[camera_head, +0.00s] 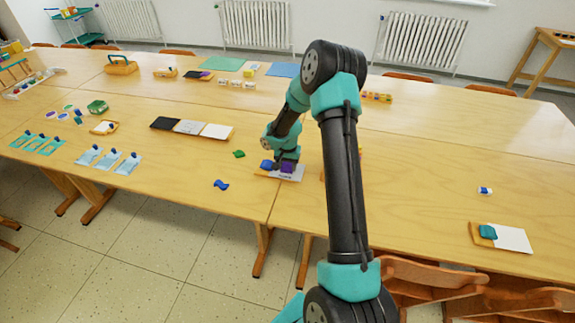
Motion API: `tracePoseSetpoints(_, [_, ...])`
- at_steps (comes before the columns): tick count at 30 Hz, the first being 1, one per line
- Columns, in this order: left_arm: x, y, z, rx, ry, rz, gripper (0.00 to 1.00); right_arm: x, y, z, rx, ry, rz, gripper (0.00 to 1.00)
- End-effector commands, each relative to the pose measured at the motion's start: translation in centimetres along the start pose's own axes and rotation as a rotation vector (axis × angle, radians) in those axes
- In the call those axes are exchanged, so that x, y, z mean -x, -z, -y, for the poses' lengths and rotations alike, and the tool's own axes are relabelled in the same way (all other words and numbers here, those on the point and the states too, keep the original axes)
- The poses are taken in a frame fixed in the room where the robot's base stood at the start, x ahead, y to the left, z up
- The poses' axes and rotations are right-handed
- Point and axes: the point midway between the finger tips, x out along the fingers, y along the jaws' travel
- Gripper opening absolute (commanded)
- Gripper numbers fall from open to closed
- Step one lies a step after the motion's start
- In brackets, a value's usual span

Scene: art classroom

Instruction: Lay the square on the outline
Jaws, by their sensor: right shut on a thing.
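My right gripper (287,160) reaches down over a small board with a white sheet (292,175) near the table's front edge. It is shut on a purple piece (288,168), which looks like the square. The piece is low over the sheet; I cannot tell whether it touches. A blue piece (266,165) is at the left part of the same board. The outline is too small to make out, and the gripper and piece cover part of the sheet. My left gripper is not in view.
A green piece (239,154) and a wavy blue piece (221,184) lie loose left of the board. Black, grey and white cards (190,127) lie behind.

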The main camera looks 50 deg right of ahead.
Motion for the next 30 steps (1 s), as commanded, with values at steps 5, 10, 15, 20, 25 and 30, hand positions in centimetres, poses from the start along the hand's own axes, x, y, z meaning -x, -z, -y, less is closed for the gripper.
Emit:
tracePoseSetpoints(5, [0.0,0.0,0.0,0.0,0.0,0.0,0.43,0.0,-0.01,0.0,0.0,0.0,0.0,0.26])
tracePoseSetpoints(10, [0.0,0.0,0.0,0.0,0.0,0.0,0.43,-0.08,-0.01,0.0,0.0,0.0,0.0,0.26])
tracePoseSetpoints(15, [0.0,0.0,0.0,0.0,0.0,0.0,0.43,-0.09,-0.01,0.0,0.0,0.0,0.0,0.26])
tracePoseSetpoints(20, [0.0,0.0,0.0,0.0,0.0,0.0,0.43,-0.08,-0.01,0.0,0.0,0.0,0.0,0.26])
tracePoseSetpoints(25, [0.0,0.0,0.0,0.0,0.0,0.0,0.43,-0.08,-0.01,0.0,0.0,0.0,0.0,0.64])
tracePoseSetpoints(30, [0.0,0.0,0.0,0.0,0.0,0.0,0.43,-0.08,-0.01,0.0,0.0,0.0,0.0,0.78])
